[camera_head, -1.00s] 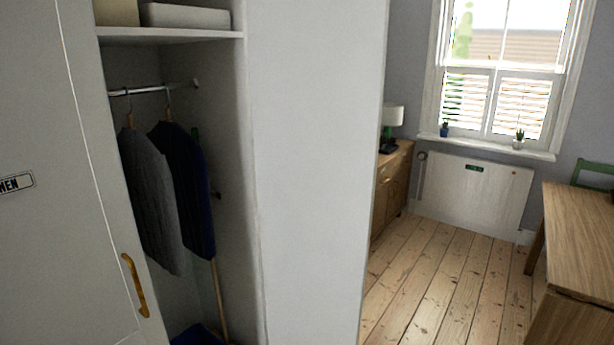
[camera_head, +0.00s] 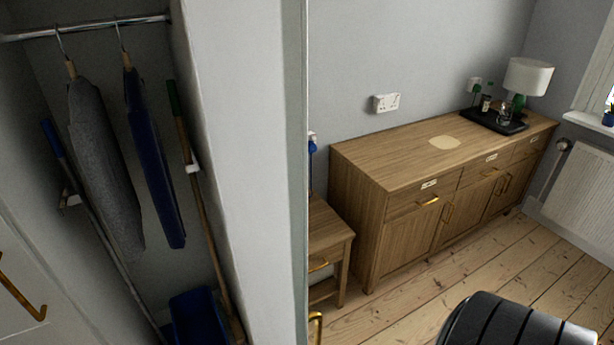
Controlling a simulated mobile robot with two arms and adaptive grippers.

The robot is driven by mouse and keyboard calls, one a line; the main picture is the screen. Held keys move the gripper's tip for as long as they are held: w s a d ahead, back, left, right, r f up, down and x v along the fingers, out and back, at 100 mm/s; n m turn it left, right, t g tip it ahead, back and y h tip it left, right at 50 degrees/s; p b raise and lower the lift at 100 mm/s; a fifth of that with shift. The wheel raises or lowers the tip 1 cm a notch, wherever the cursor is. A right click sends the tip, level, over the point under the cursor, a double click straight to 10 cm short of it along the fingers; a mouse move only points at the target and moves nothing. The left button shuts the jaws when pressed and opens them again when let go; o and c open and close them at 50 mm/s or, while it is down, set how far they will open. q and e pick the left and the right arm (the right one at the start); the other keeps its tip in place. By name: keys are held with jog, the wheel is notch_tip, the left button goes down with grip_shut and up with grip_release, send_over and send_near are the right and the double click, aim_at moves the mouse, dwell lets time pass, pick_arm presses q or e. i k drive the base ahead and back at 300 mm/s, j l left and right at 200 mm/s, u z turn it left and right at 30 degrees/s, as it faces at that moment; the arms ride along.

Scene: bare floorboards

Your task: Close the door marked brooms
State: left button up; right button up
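A tall cupboard stands open at the left of the head view. A white upright panel (camera_head: 238,150) borders its right side, and a pale vertical edge (camera_head: 299,150) runs down beside it, which looks like the edge of an open door. A brass handle (camera_head: 316,327) sticks out low on the right of that edge. No brooms label is readable. Inside hang a grey coat (camera_head: 102,160) and a navy coat (camera_head: 152,160). Long poles (camera_head: 205,225) and a blue bucket (camera_head: 197,318) stand below. Neither gripper's fingers show.
Another white door with a brass handle (camera_head: 22,290) is at the lower left. A wooden sideboard (camera_head: 430,185) and a small wooden table (camera_head: 325,240) stand along the wall to the right. A dark ribbed part of mine (camera_head: 515,325) is at the bottom right. Floorboards (camera_head: 470,265) show bare before the sideboard.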

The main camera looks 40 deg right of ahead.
aim_at(251, 56)
jog(key=l, duration=0.65)
jog(key=k+l, duration=0.1)
jog(key=l, duration=0.6)
